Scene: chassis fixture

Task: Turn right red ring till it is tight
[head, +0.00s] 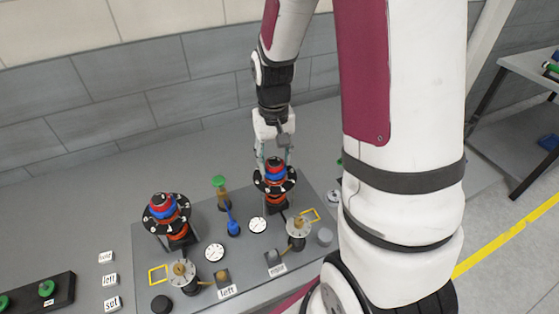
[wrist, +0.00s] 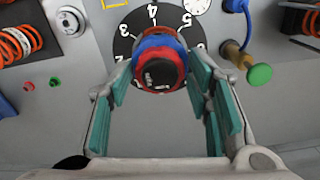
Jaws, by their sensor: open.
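The right red ring (head: 275,162) sits near the top of the right post, with a blue band (head: 274,172) below it and a black numbered disc (head: 262,186) beneath. In the wrist view the red ring (wrist: 178,62) circles a black cap (wrist: 159,72), with blue behind it. My gripper (head: 275,156) points down over this post. In the wrist view my gripper (wrist: 158,88) is open, with one green-padded finger on each side of the ring. Gaps show between fingers and ring, so it is not gripped.
A similar left post (head: 167,203) with its own numbered disc stands to the left. A green-topped knob (head: 219,181), a blue lever (head: 232,226) and white gauges (head: 257,224) stand between the posts. A black strip (head: 40,297) lies far left.

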